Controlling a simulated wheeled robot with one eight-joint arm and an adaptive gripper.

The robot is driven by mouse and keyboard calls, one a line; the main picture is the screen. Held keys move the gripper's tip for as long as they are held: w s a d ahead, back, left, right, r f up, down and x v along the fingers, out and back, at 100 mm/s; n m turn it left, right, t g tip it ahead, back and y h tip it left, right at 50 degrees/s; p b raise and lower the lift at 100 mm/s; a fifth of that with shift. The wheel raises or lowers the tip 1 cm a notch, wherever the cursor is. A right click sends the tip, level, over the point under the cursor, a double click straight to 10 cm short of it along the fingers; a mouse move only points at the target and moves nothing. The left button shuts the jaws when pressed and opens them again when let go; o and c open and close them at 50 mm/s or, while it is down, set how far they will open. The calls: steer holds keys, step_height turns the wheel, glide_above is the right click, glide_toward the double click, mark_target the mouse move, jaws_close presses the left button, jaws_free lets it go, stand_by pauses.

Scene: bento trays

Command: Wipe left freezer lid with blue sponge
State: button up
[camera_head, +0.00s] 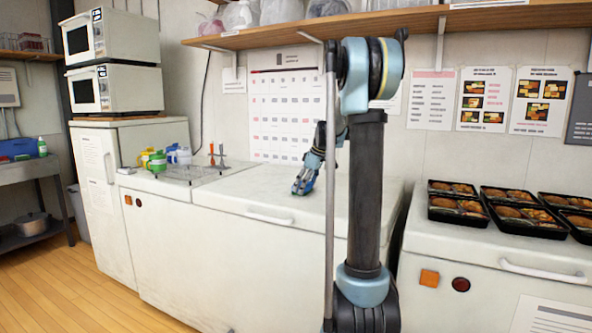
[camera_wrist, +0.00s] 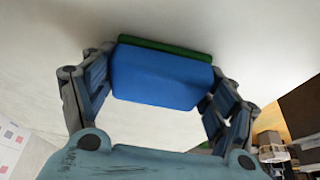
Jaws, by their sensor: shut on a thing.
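The blue sponge (camera_wrist: 160,80) has a green layer on its far side. My gripper (camera_wrist: 162,88) is shut on it, with one finger at each end. In the wrist view the green side faces a broad white surface and looks to be against it, though I cannot be sure of the contact. In the head view my gripper (camera_head: 303,184) points down at the white left freezer lid (camera_head: 243,190), about the middle of its length near the back. The sponge is mostly hidden there by the fingers. My upright arm covers the lid's right part.
Green and blue-white bottles (camera_head: 180,155) and a wire rack (camera_head: 185,172) stand at the lid's left end. Black bento trays (camera_head: 458,205) sit on the right freezer. A wall calendar (camera_head: 287,115) hangs behind. A wooden shelf (camera_head: 290,35) runs above. The lid's front is clear.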

steer(key=shift+w+a+r, duration=0.1)
steer(key=shift+w+a, duration=0.2)
steer(key=shift+a, duration=0.2)
steer(key=shift+w+a, duration=0.3)
steer(key=shift+a, duration=0.2)
step_height(320, 180, up, 2)
steer(key=shift+s+a+r, duration=0.15)
steer(key=shift+r, duration=0.1)
steer(key=shift+d+r, duration=0.15)
steer(key=shift+r, duration=1.25)
steer(key=shift+d+r, duration=0.15)
steer(key=shift+r, duration=1.25)
